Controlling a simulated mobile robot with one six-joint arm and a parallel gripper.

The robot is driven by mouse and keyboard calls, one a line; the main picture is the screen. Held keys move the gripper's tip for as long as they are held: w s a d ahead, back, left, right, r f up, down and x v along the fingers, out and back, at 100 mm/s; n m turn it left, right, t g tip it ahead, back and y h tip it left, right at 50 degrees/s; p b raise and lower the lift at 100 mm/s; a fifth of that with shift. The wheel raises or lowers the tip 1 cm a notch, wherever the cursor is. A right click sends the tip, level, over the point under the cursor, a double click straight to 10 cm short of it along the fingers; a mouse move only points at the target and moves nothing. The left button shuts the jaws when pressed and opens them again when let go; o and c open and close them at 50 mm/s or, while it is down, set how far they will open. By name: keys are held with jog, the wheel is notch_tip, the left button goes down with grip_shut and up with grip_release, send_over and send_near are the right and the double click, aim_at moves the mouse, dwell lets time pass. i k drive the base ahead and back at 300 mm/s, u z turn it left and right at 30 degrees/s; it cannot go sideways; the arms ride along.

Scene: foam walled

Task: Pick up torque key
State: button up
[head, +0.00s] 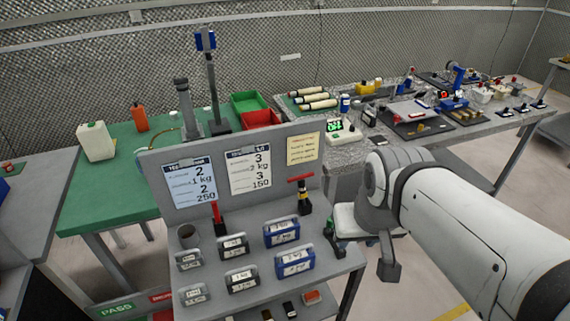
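A tool with a red T-shaped handle (300,179) and a dark shaft with a yellow band stands upright in a black holder at the right of the grey bench. It looks like the torque key, but no label on it is readable. A second red-handled tool (216,212) stands in a black holder further left on the same bench. My gripper (362,258) hangs just past the bench's right edge, right of and lower in the picture than the T-handled tool. Its two fingers are apart with nothing visible between them. It is not touching either tool.
The grey bench (325,262) carries several blue and grey labelled weights (281,232) and a dark cup (188,236). A back panel with printed sheets (248,170) rises behind them. A green table (85,215) and a cluttered grey table (440,130) stand behind. Floor shows at right.

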aim_at(300, 179)
jog(key=u, duration=1.9)
jog(key=k, duration=0.8)
jog(key=z, duration=1.3)
jog(key=i, duration=1)
jog(key=z, duration=0.05)
